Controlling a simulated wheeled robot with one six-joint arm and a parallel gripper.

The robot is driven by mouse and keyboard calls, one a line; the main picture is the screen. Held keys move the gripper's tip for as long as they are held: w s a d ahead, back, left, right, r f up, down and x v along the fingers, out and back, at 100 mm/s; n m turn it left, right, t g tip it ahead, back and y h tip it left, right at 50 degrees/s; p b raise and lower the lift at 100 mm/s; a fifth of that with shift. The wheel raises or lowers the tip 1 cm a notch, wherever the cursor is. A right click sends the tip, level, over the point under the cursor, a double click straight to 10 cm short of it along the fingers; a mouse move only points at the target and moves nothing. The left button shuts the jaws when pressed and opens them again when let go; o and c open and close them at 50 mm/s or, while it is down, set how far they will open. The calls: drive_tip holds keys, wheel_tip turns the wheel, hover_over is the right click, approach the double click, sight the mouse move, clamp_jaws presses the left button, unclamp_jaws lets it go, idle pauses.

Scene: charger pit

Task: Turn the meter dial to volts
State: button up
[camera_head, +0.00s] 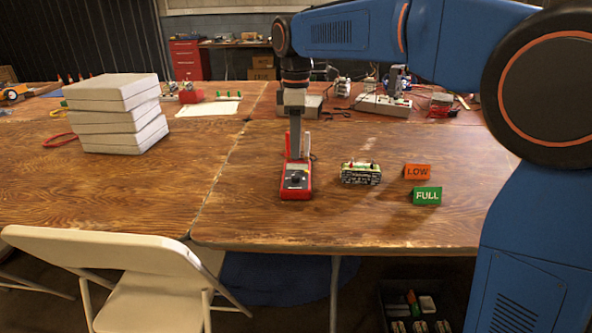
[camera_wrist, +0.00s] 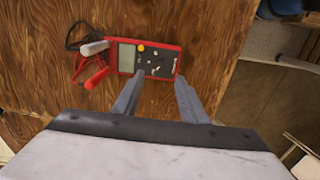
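The red multimeter (camera_head: 291,190) lies face up on the wooden table, below my gripper (camera_head: 295,150). Its dark dial (camera_head: 295,181) shows on its face in the head view, but the pointer's setting is too small to read. In the wrist view the meter (camera_wrist: 125,69) has a grey screen, a yellow button and white markings around the dial area (camera_wrist: 150,62). My gripper (camera_wrist: 160,78) is open there, its two grey fingers apart with nothing between them. The left fingertip overlaps the meter's lower edge in the picture; I cannot tell whether it touches.
A battery pack (camera_head: 361,175) stands right of the meter, with an orange LOW sign (camera_head: 417,171) and a green FULL sign (camera_head: 427,196) beyond it. Red and white probes (camera_wrist: 95,48) lie at the meter's screen end. White pads (camera_head: 113,105) are stacked left. The table's front is clear.

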sight(296, 176)
wheel_tip(296, 176, down, 9)
drive_tip(key=shift+r, duration=0.2)
idle(0.3)
clamp_jaws()
